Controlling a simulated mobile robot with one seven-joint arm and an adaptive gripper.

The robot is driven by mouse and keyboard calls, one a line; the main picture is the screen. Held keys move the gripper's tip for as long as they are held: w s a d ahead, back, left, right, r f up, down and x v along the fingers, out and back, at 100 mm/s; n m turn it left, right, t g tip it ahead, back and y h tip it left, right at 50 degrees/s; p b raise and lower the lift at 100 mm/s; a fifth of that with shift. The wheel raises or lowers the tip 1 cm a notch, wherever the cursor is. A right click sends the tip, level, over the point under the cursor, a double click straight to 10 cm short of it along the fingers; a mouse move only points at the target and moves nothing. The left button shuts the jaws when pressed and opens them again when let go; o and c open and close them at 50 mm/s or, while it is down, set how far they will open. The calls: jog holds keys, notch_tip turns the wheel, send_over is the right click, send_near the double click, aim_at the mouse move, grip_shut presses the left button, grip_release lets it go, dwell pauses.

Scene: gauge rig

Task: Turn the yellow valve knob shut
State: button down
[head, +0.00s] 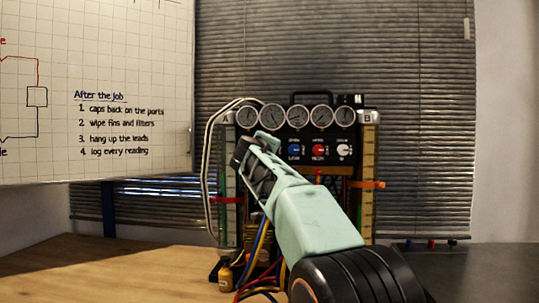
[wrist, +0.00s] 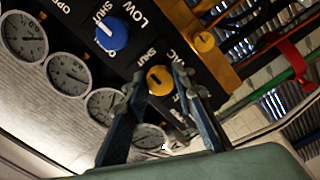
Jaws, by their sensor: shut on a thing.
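The yellow valve knob (wrist: 160,80) is on the dark gauge panel in the wrist view, beside a "SHUT" label and a partly covered "VAC" label. My gripper (wrist: 158,78) has a fingertip on each side of it and is shut on it. In the head view my gripper (head: 256,146) reaches the left part of the panel (head: 320,165) below the gauges. The yellow knob is hidden there behind my gripper. The exact direction of the knob's pointer is hard to read.
A blue knob (wrist: 112,34) sits close beside the yellow one; red (head: 318,149) and white (head: 343,149) knobs are farther right. Round gauges (head: 297,117) line the panel top. A small yellow fitting (wrist: 204,42) is on the brass bar. Hoses (head: 262,250) hang below. A whiteboard (head: 150,60) stands left.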

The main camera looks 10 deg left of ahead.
dwell(0.5)
jog(key=c, duration=1.6)
grip_release()
jog(key=s, duration=1.2)
jog(key=shift+a, duration=0.15)
